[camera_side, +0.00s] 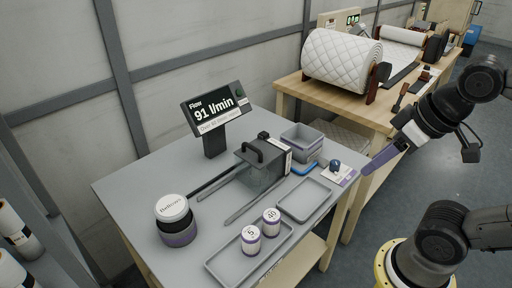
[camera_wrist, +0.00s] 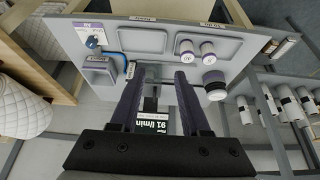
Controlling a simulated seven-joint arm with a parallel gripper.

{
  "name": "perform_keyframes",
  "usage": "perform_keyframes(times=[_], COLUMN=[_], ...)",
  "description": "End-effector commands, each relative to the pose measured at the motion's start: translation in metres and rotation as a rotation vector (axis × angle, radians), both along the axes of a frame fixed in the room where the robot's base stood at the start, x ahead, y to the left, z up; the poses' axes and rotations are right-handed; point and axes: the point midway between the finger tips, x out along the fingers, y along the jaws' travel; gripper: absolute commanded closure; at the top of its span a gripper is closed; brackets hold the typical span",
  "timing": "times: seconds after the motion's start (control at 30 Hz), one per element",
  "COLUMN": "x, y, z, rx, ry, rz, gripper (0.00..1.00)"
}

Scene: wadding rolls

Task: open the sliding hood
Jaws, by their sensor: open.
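The sliding hood (camera_side: 262,172) is a grey see-through box with a black handle (camera_side: 251,149) on top. It sits at the right end of two dark rails (camera_side: 243,206) on the grey table, and the rails run bare to its left. What is under it is hard to make out. My gripper (camera_side: 368,170) is in the air off the table's right edge, to the right of the hood and apart from it. In the wrist view its two purple fingers (camera_wrist: 157,78) are spread with nothing held.
A flow display (camera_side: 217,110) reading 91 l/min stands behind the hood. A grey bin (camera_side: 303,138), a blue-knobbed device (camera_side: 335,166) and an empty tray (camera_side: 305,199) are to its right. Two white-capped jars stand in a front tray (camera_side: 222,266). A "Bellows" jar (camera_side: 173,207) is at left.

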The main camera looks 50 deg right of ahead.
Motion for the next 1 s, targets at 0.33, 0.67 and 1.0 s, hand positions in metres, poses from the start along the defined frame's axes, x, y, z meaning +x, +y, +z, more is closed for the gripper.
perform_keyframes(times=[0.33,0.67,1.0], x=[0.077,0.194,0.309], y=[-0.01,-0.008,0.009], z=[0.096,0.125,0.073], rx=[-0.047,-0.103,-0.163], ry=[0.069,0.208,0.354], rz=[-0.039,-0.061,-0.056], gripper=[0.53,0.53,0.53])
